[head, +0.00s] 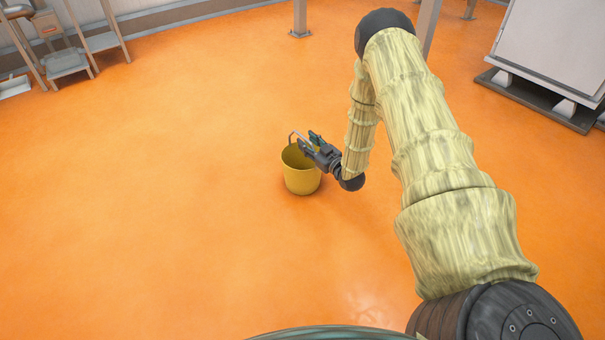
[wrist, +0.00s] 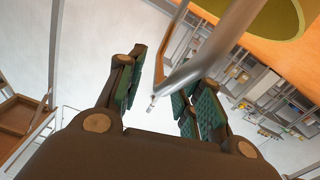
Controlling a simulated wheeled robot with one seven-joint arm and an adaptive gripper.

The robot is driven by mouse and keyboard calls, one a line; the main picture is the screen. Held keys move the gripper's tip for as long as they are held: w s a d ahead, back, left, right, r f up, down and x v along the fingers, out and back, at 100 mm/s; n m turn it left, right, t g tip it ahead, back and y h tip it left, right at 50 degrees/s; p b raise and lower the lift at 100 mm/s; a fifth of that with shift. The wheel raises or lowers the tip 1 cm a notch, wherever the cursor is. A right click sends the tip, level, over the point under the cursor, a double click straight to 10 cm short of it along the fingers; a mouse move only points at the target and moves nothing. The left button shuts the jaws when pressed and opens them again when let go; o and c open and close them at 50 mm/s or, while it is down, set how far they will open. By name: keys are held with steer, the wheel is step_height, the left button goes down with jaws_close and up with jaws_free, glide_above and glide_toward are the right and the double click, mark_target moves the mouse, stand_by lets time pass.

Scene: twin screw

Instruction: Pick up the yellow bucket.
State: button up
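The yellow bucket (head: 301,181) stands upright on the orange floor in the middle of the head view. Its thin metal handle (head: 292,137) is raised above the rim. My gripper (head: 311,144) is at the bucket's upper right, beside the raised handle. In the wrist view my gripper (wrist: 163,88) is open, with its green-padded fingers spread apart. The silver handle (wrist: 205,58) crosses close to the right finger and reaches the space between the fingers; contact cannot be told. Part of the yellow bucket (wrist: 272,18) shows at the wrist view's upper right.
The orange floor (head: 150,200) around the bucket is clear. Grey step stands (head: 66,62) are at the upper left. A pale cabinet (head: 552,45) on a dark pallet stands at the upper right. A post (head: 300,18) stands at the back.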

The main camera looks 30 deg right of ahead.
steer(key=shift+w+b, duration=0.3)
steer(key=shift+w, duration=0.7)
jaws_close()
steer(key=shift+r, duration=0.15)
